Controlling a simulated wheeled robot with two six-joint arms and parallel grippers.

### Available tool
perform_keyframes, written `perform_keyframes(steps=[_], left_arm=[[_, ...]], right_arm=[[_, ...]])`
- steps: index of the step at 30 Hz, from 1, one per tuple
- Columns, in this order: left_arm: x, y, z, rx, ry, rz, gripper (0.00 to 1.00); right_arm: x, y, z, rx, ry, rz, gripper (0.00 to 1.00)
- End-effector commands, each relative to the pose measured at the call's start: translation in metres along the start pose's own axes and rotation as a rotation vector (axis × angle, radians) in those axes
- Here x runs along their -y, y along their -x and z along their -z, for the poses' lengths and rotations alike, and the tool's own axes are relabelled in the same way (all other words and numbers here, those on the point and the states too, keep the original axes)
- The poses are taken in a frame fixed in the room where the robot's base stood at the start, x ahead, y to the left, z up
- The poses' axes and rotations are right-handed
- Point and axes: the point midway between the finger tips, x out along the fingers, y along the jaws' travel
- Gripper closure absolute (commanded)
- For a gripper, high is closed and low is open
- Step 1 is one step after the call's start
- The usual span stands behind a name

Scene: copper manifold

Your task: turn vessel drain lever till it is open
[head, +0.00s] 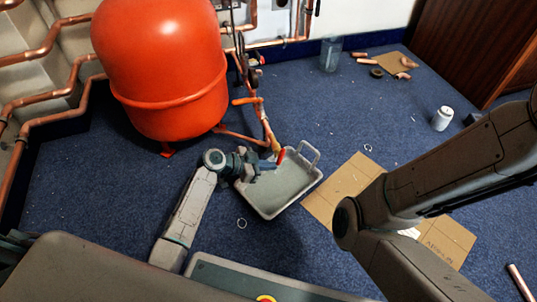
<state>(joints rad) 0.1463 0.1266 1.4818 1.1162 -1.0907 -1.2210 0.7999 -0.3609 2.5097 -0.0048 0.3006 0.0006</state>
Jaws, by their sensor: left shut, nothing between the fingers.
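The large orange-red vessel (165,60) stands on the blue carpet at the upper left, with copper pipes coming from its base. A small red lever (281,157) shows beside the brass valve (274,144) at the low end of the copper pipe. My left gripper (268,164) is shut and empty, its fingertips close to the left of the red lever. I cannot tell whether they touch it. The lever's exact angle to the pipe is hard to read. My right arm crosses the right side, but its gripper is out of the picture.
A grey tray (303,188) with a handle lies below the valve. A cardboard sheet (325,205) lies right of it. Copper pipes (55,120) run along the left wall. A clear container (331,55) and a white can (442,118) stand farther back. Carpet between them is open.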

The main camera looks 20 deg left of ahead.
Motion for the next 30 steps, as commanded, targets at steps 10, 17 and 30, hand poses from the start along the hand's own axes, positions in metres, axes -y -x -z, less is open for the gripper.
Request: perform_keyframes(steps=[10,17,30], left_arm=[[0.0001,-0.0042,-0.0016,-0.085,0.000,0.000,1.00],[0.0001,-0.0041,-0.0012,-0.091,-0.001,0.000,1.00],[0.0000,-0.0041,-0.0012,-0.091,-0.001,0.000,1.00]], right_arm=[[-0.0033,0.0111,0.0058,0.002,-0.001,-0.001,0.64],[-0.0034,0.0113,0.0059,0.002,-0.002,-0.001,0.64],[-0.0034,0.0113,0.0059,0.002,-0.002,-0.001,0.64]])
